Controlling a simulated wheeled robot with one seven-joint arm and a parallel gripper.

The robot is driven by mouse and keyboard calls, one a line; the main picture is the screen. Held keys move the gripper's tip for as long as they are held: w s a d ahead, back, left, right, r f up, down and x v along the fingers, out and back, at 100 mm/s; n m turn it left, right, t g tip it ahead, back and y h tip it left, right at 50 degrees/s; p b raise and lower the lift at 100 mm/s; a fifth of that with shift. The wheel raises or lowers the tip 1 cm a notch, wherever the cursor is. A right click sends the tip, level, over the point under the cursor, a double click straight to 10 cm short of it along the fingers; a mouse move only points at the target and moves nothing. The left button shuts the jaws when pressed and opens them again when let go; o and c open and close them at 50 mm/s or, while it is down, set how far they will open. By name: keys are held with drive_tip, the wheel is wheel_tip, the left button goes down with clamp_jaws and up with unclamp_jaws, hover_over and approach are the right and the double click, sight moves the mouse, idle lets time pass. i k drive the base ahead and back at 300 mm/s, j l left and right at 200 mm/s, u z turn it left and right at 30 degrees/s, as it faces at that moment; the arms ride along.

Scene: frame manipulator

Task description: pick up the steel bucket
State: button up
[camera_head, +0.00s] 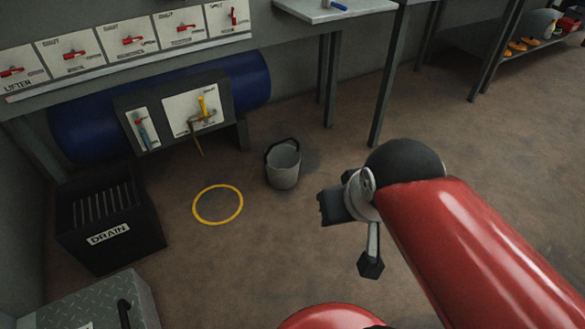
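The steel bucket (283,165) stands upright on the brown floor, grey with a dark handle at its rim. It is just right of a yellow ring (218,205) marked on the floor. My gripper (349,236) is in the middle right of the view, at the end of my red arm. Its two dark fingers are spread apart with nothing seen between them. In the picture it is to the right of and below the bucket, apart from it.
A blue tank (258,80) with a tap panel (196,108) is behind the bucket. A black drain box (107,215) stands at left, above a metal-plate box (92,300). Table legs (385,85) rise behind. Floor around the bucket is clear.

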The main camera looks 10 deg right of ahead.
sight(282, 162)
drive_tip(key=i+l, duration=0.5)
drive_tip(key=i, duration=0.25)
drive_tip(key=i+l+u, duration=0.15)
drive_tip(key=i+l, duration=0.4)
drive_tip(key=i, duration=0.2)
